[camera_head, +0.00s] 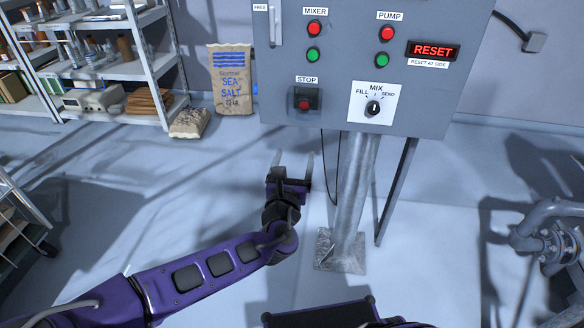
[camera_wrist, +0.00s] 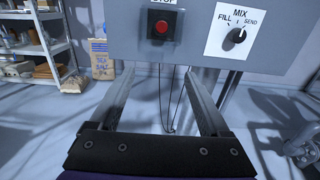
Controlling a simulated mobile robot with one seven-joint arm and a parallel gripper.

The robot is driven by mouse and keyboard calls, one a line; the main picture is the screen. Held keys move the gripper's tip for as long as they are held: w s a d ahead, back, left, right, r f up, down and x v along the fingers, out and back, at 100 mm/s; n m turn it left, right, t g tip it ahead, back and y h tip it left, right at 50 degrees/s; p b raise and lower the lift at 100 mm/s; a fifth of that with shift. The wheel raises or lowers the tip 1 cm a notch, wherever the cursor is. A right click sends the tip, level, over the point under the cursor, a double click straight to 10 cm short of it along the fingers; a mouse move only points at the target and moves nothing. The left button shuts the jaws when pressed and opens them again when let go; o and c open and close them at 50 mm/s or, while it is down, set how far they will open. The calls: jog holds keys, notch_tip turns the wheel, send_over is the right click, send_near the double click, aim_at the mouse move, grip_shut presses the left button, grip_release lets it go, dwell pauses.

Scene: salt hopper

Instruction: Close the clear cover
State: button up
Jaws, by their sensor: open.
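The grey control panel (camera_head: 345,65) carries a red STOP button in a dark square housing (camera_head: 305,101), low on its left part. The same STOP housing (camera_wrist: 162,24) shows at the top middle of the wrist view.
A MIX selector knob (camera_head: 373,108) is right of STOP; MIXER and PUMP buttons and a lit RESET sign (camera_head: 433,50) are above. A metal post (camera_head: 347,200) supports the panel. Shelves (camera_head: 105,60) and a salt bag (camera_head: 231,78) stand left, grey pipes (camera_head: 550,235) right.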

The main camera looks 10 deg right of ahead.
jog(key=p+v, duration=0.2)
jog(key=v, duration=0.1)
jog(key=shift+s+a, duration=0.1)
jog(key=shift+s, duration=0.15)
jog(key=shift+f, duration=0.1)
